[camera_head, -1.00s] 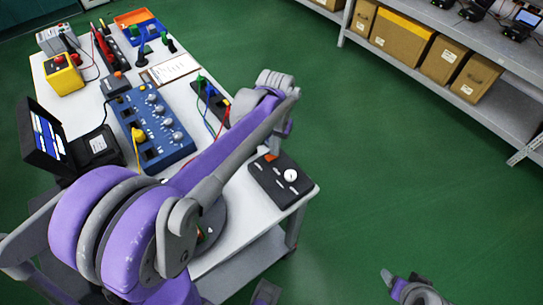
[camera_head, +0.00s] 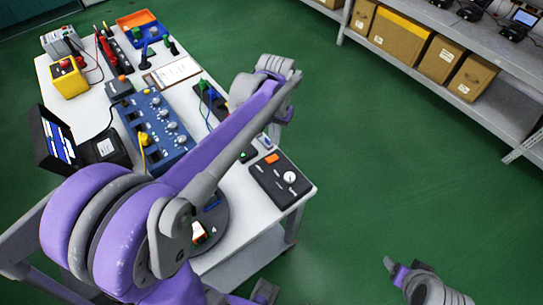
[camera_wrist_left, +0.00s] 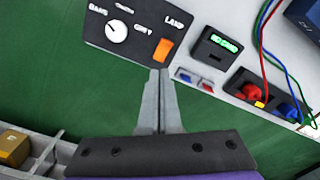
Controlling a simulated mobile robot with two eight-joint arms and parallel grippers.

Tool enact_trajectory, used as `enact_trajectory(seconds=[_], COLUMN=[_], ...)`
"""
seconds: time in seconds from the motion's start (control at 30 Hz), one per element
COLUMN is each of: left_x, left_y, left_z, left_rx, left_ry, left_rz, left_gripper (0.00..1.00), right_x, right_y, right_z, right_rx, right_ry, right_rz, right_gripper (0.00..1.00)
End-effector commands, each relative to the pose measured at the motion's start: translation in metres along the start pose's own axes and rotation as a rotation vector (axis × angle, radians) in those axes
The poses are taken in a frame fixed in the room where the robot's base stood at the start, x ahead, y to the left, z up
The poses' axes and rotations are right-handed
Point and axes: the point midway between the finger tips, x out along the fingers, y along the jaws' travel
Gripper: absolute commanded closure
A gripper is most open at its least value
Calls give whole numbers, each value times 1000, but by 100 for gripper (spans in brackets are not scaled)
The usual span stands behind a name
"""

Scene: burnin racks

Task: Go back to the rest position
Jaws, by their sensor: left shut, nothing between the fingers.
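My left arm comes in from the left in the head view and reaches over the white cart (camera_head: 225,245). The fingers of the left gripper (camera_wrist_left: 160,74) show in the left wrist view, shut together with nothing between them. In the picture their tips lie just below the edge of a black lamp panel (camera_wrist_left: 135,15) with a white knob and an orange switch. The same panel (camera_head: 265,181) lies on the near right corner of the cart in the head view. The left fingers are hard to make out in the head view.
A blue knob box (camera_head: 172,152), a black monitor (camera_head: 55,137), a yellow box (camera_head: 70,84) and an orange and blue tray (camera_head: 140,21) crowd the cart. A grey shelf (camera_head: 520,105) with cardboard boxes stands at the upper right. The green floor between is clear.

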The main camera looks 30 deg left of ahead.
Motion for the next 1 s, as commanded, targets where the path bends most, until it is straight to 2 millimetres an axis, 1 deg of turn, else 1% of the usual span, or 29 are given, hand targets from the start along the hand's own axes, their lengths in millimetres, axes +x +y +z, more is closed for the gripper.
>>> enact_trajectory(seconds=[0.47,0.57,0.67,0.73,0.87,1.0], left_x=[0,0,-3,-4,-2,9], left_y=[0,2,8,14,26,36], left_z=[0,4,18,35,74,112], left_rx=[0,3,15,27,56,88], left_ry=[0,10,46,89,192,306], left_rz=[0,0,-1,-1,2,10], left_gripper=[100,100,100,100,100,100], right_x=[0,0,0,0,0,0], right_y=[0,0,0,0,0,0], right_z=[0,0,0,0,0,0], right_rx=[0,0,0,0,0,0], right_ry=[0,0,0,0,0,0], right_rz=[0,0,0,0,0,0], right_gripper=[30,30,30,30,30,30])
